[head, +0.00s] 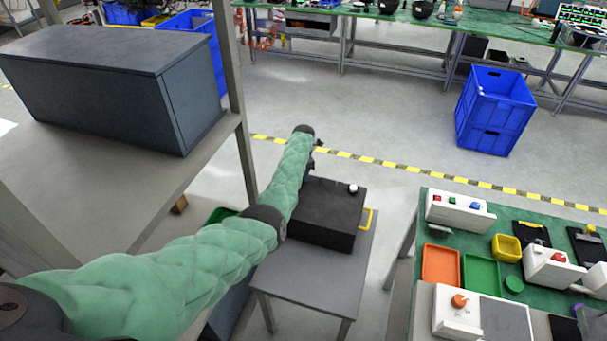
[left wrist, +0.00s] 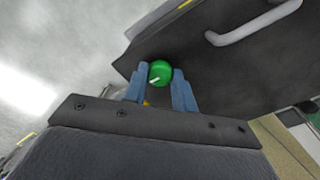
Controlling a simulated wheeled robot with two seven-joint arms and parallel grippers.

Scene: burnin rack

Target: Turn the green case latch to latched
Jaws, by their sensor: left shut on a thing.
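The green case latch (left wrist: 160,72) is a round green knob with a white mark, seen in the left wrist view on the dark case (left wrist: 240,62). My left gripper (left wrist: 158,88) has its two blue-grey fingers on either side of the knob and is shut on it. In the head view the black case (head: 325,215) sits on a small grey table, with a white knob on its top and a yellow handle (head: 368,218) at its right side. My left gripper (head: 308,172) is mostly hidden behind my green-sleeved arm at the case's far left. The green latch is hidden there. My right gripper is not in view.
The small grey table (head: 315,285) has bare room in front of the case. A grey shelf (head: 150,175) with a large dark box (head: 110,90) stands at left. A green workbench (head: 425,215) with trays and button boxes stands at right. Blue crates (head: 492,110) stand on the floor behind.

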